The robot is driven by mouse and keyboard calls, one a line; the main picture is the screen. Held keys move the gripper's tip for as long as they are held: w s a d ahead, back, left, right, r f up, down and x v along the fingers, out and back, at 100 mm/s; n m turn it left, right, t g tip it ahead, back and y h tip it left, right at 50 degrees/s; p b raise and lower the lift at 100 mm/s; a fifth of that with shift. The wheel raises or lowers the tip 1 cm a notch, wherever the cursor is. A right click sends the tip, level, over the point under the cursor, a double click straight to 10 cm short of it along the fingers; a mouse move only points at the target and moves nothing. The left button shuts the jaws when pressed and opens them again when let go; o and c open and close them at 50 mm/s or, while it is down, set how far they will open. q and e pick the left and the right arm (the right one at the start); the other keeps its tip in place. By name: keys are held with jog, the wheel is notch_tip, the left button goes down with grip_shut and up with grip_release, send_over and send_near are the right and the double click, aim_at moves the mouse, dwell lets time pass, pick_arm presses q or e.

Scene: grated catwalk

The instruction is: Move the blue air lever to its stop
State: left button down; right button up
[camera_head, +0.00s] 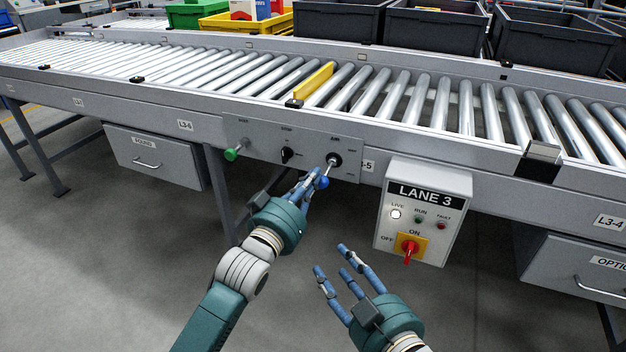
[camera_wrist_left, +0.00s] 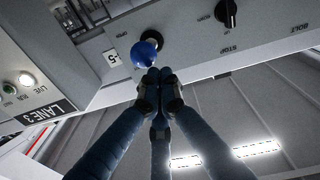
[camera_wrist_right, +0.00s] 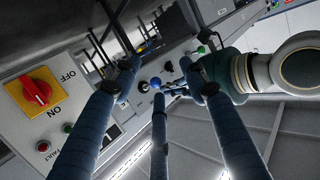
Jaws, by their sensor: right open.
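The blue air lever (camera_head: 324,182) juts from a dark round hub under the "AIR" label on the conveyor's side panel. Its ball knob points down and slightly left in the head view. The knob also shows in the left wrist view (camera_wrist_left: 142,54) and the right wrist view (camera_wrist_right: 156,84). My left gripper (camera_head: 312,180) is right at the knob, on its left side. In the left wrist view its fingertips are bunched together beside the knob, with the knob outside them; I cannot tell whether they touch it. My right gripper (camera_head: 335,262) is open and empty, lower and below the panel.
A black knob (camera_head: 287,154) and a green-ended lever (camera_head: 232,154) share the panel to the left. The Lane 3 control box (camera_head: 424,210) with a red switch juts out on the right. Drawers (camera_head: 155,158) hang under the conveyor. Open floor lies below.

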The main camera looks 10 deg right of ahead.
pick_arm(q)
jog(key=shift+f, duration=1.55)
pick_arm(e)
jog(key=shift+r, duration=0.15)
pick_arm(q)
jog(key=shift+s+a, duration=0.1)
jog(key=r+v, duration=0.1)
jog(key=v, duration=1.1)
jog(key=shift+f, duration=0.5)
